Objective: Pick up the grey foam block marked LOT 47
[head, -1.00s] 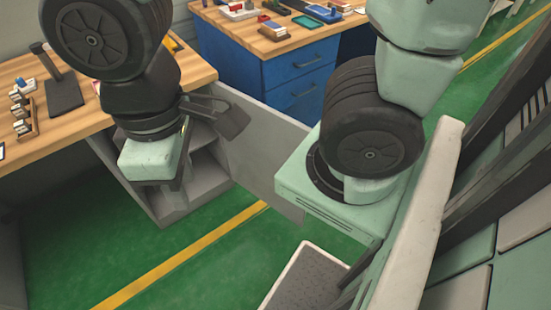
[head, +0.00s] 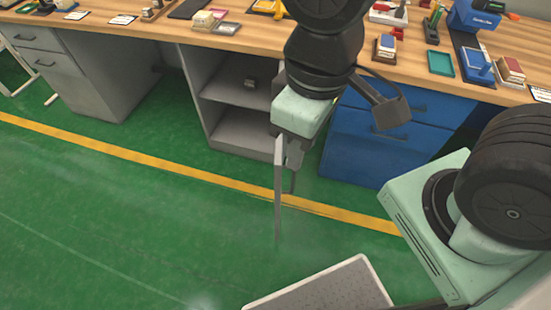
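A small grey object (head: 250,83) sits on the upper inside shelf of the open grey cabinet in the head view. It may be the foam block, but it is too small for me to read any LOT 47 marking. My gripper (head: 291,168) hangs below my pale green wrist, to the right of and nearer than the cabinet opening, well apart from the object. It overlaps the edge of the open cabinet door in the picture, and I cannot tell whether they touch. Its fingers are seen nearly edge-on, and their gap cannot be made out.
The open cabinet door (head: 278,205) stands nearly edge-on, out into the room. The cabinet's shelves (head: 235,97) are otherwise mostly bare. Blue drawers (head: 350,145) stand to the right. The wooden bench top (head: 270,38) holds many small items. The green floor (head: 110,210) in front is clear.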

